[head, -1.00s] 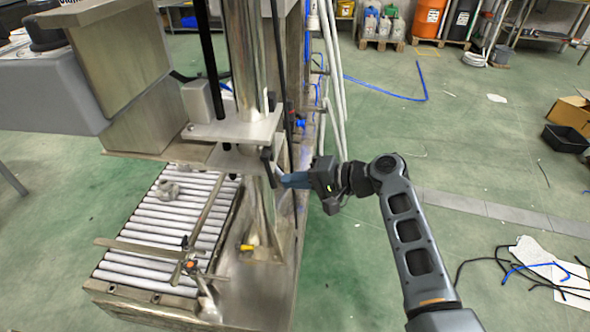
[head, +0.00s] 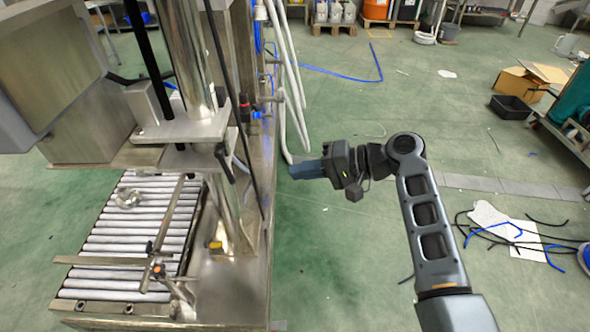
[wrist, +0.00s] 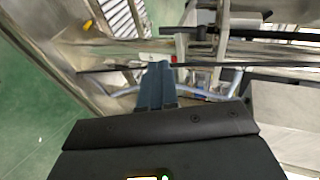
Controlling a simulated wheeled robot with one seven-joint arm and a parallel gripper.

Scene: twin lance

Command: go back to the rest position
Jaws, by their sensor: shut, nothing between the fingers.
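My gripper (head: 292,171) is shut and empty, with its blue fingers together. In the head view it points left toward the steel machine (head: 225,285) and hangs over the green floor, a little right of the machine's edge. In the wrist view the closed blue fingers (wrist: 157,80) point at the machine's steel frame, with a visible gap in the head view.
A roller conveyor (head: 140,226) sits at the machine's left side, with a lever (head: 226,164) on the column. White hoses (head: 291,90) hang close behind my gripper. Cables (head: 520,235) lie on the floor at right. Open floor lies around my arm.

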